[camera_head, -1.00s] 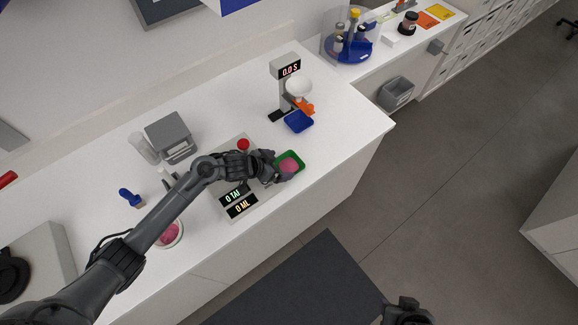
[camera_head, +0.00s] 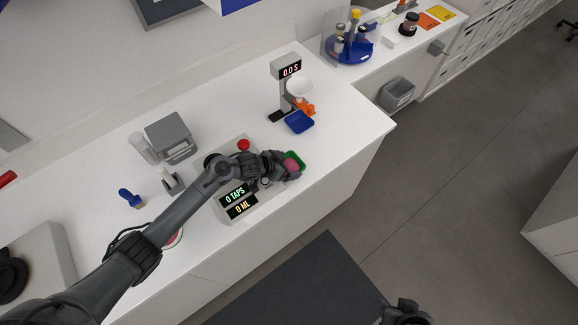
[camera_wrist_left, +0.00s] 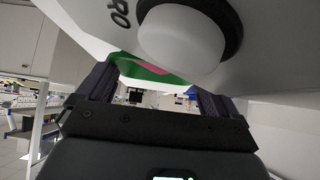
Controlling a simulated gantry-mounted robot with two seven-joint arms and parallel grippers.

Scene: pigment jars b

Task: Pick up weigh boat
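A green weigh boat (camera_head: 299,157) with pink powder (camera_head: 291,164) in it is at the front edge of the white counter, by the grey tap-counter panel. My left gripper (camera_head: 292,173) is at its near side and partly covers it. In the left wrist view, the green boat (camera_wrist_left: 150,73) shows beyond and between the fingers, which are spread wide (camera_wrist_left: 155,100). I cannot tell whether they touch it. My right gripper (camera_head: 407,312) shows only in part at the bottom edge, its fingers unclear.
A white knob (camera_wrist_left: 180,38) on the panel (camera_head: 240,217) is close above the left fingers. A grey box (camera_head: 170,136) is at the back left. The counter's right end is clear.

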